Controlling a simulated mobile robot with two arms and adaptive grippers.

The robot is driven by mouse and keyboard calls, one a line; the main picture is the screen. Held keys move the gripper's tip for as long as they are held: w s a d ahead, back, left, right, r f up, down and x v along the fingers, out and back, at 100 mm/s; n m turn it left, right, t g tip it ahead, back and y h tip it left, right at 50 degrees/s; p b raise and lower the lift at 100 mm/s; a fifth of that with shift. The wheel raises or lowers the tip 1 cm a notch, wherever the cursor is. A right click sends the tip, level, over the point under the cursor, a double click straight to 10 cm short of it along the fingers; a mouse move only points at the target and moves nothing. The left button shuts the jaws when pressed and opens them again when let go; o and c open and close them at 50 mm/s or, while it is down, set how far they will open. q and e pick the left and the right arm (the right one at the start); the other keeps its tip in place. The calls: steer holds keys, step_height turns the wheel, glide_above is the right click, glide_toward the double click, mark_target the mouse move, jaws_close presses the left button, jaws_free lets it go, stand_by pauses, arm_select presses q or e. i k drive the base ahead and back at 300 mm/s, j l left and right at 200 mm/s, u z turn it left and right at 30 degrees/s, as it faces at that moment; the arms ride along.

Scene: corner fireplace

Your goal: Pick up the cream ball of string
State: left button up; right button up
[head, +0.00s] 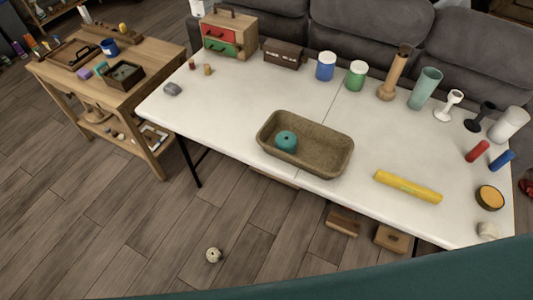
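A small round cream ball (213,255) with dark marks lies on the wood floor in front of the white table; it looks like the cream ball of string, but it is small in view. A teal ball (286,140) lies in a brown woven basket (330,158) on the table. A small cream-white object (488,230) sits at the table's near right corner; I cannot tell what it is. Neither of my grippers is in view.
The white table (225,110) carries a yellow roll (407,187), jars, tumblers and a drawer box (230,35). Wooden boxes (343,222) stand below its front edge. A wooden side table (150,60) is at left. The floor around the cream ball is clear. A teal surface crosses the bottom right.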

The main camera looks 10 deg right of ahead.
mark_target(213, 255)
steer(key=k+j+u, duration=0.2)
steer(key=k, duration=0.25)
steer(key=k+j+u, duration=0.15)
steer(key=k+j, duration=0.25)
